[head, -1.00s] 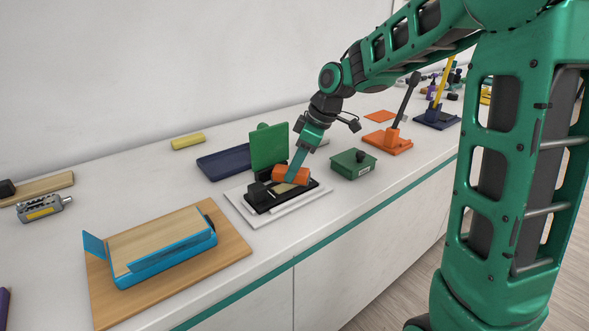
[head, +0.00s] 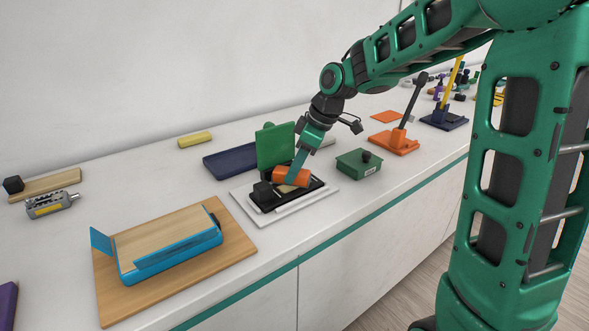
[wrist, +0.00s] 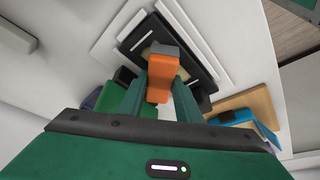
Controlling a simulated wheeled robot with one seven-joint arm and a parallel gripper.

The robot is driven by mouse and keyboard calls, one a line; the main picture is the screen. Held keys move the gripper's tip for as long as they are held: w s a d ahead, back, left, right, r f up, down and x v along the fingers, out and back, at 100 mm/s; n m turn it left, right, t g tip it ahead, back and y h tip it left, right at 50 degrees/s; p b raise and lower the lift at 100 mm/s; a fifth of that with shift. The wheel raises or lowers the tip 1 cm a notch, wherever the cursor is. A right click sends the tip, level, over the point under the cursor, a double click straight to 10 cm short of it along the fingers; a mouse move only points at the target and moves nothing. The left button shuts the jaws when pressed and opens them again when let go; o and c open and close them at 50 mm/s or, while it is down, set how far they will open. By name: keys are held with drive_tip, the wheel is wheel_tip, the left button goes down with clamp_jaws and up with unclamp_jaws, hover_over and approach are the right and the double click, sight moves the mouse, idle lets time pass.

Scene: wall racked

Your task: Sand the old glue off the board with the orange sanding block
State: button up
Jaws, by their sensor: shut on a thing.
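My gripper (head: 297,172) is shut on the orange sanding block (head: 285,177), which also shows between the two green fingers in the wrist view (wrist: 160,82). The block is tilted and has a grey face at its far end. It is low over a small tan board (head: 288,189) set in a black holder (head: 265,206). The block and fingers cover much of the board. I cannot tell whether the block touches it. Old glue on the board is not distinguishable. The holder rests on a white mat (head: 255,219).
A green upright plate (head: 275,145) stands just behind the holder. A green box (head: 358,163) is to the right, a navy tray (head: 228,162) behind left. A blue-framed board on a wooden base (head: 107,292) is front left.

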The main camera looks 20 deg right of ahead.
drive_tip(key=shift+s, duration=0.1)
drive_tip(key=shift+s+d, duration=0.2)
drive_tip(key=shift+s, duration=0.4)
drive_tip(key=shift+s+d, duration=0.2)
drive_tip(key=shift+s, duration=0.4)
drive_tip(key=shift+s+a, duration=0.3)
drive_tip(key=shift+a, duration=0.55)
drive_tip(key=shift+w, duration=0.1)
drive_tip(key=shift+w+a, duration=0.2)
drive_tip(key=shift+w, duration=0.45)
drive_tip(key=shift+w+a, duration=0.2)
drive_tip(key=shift+w, duration=0.4)
